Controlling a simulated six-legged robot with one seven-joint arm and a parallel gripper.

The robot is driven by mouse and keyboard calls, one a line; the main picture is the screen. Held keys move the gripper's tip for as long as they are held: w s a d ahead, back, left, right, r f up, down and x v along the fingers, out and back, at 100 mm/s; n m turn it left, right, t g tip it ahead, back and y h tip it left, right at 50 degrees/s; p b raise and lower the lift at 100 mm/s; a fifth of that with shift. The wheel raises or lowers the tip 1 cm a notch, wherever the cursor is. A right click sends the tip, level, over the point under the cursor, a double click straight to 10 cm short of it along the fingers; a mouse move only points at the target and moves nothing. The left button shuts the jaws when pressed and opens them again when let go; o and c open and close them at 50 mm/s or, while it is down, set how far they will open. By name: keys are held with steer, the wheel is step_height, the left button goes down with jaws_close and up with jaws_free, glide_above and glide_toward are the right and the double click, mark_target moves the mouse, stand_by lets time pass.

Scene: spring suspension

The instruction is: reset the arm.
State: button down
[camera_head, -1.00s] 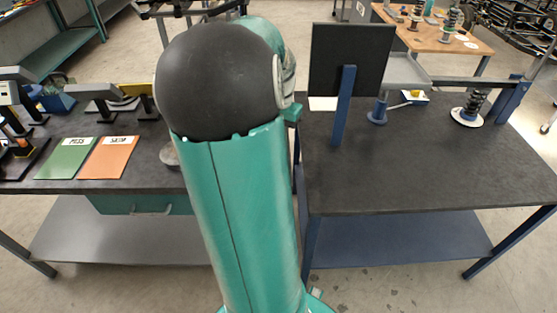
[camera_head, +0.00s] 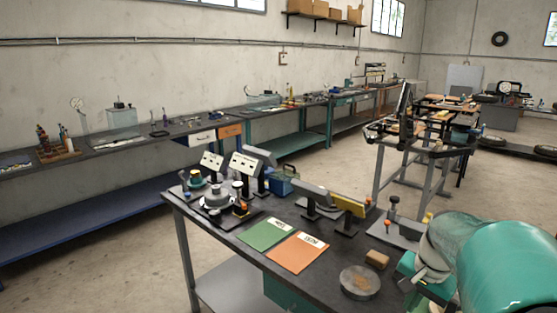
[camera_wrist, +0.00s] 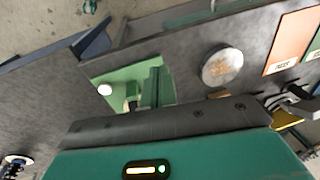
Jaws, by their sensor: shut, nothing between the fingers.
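My teal arm (camera_head: 510,265) fills the lower right corner of the head view, beside the near dark workbench (camera_head: 230,232). In the wrist view my gripper (camera_wrist: 165,124) shows as a dark bar across a teal housing with a lit indicator. It is shut and empty, above the bench top. Separate fingertips cannot be made out. A green fixture (camera_wrist: 105,75) with a white knob lies beyond the dark bar. I cannot tell the gap between them.
A round metal disc (camera_head: 360,282), a small wooden block (camera_head: 377,258), a green sheet (camera_head: 267,233) and an orange sheet (camera_head: 297,252) lie on the near bench. Several instruments stand at its far end. A long bench (camera_head: 110,148) runs along the wall, with open floor between.

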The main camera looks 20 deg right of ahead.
steer(key=s+a+r+n+t, duration=0.1)
steer(key=a+n, duration=0.5)
steer(key=a, duration=0.8)
steer(key=s+a+r+n+t, duration=0.1)
steer(key=a+r+n, duration=0.3)
steer(key=a, duration=1.1)
steer(key=n+t, duration=0.1)
steer(key=n, duration=0.2)
steer(key=shift+a+t, duration=0.15)
steer(key=shift+t, duration=0.15)
steer(key=shift+d+r, duration=0.1)
steer(key=shift+d, duration=0.1)
